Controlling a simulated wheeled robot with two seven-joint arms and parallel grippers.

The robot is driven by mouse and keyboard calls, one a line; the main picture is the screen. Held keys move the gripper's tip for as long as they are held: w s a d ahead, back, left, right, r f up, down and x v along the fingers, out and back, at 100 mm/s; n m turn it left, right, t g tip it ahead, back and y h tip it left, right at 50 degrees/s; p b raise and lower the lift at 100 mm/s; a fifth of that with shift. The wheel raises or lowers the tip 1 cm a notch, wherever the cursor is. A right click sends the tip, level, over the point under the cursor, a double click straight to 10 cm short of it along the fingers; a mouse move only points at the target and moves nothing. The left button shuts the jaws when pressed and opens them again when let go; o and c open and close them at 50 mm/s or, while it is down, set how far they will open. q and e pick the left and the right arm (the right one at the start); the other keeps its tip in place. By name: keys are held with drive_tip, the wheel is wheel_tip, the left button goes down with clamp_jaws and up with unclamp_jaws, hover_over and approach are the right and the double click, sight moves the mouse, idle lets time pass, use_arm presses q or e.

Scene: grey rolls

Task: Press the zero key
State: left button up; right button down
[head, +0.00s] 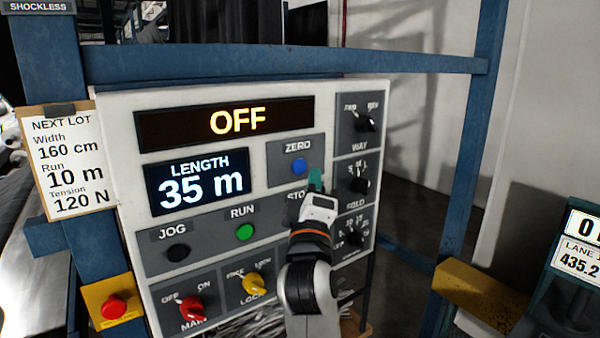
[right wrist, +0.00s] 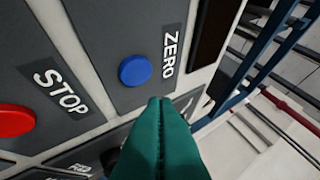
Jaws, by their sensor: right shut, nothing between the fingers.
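The zero key is a round blue button (head: 299,166) under the ZERO label on the white and grey control panel (head: 259,200). In the right wrist view the blue button (right wrist: 135,70) is uncovered, above the fingertips. My right gripper (head: 315,178) is shut and empty, its green fingertips a little below and right of the button in the head view. The fingers (right wrist: 160,104) look apart from the button; the exact gap to the panel is hard to tell. The length display (head: 198,181) reads 35 m and the upper display (head: 225,122) reads OFF. My left gripper is out of view.
The red stop button (right wrist: 14,120) is left of the fingers in the wrist view; my arm hides it in the head view. A green run button (head: 245,232), a black jog button (head: 178,252) and several knobs are nearby. Blue frame posts (head: 470,140) surround the panel.

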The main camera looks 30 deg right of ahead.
sight(305, 162)
drive_tip(key=shift+w, duration=0.9)
drive_tip(key=shift+a, duration=0.1)
idle(1.3)
drive_tip(key=shift+w, duration=0.4)
drive_tip(key=shift+w+r, duration=0.1)
drive_tip(key=shift+w, duration=0.3)
idle(0.7)
drive_tip(key=shift+s, duration=0.8)
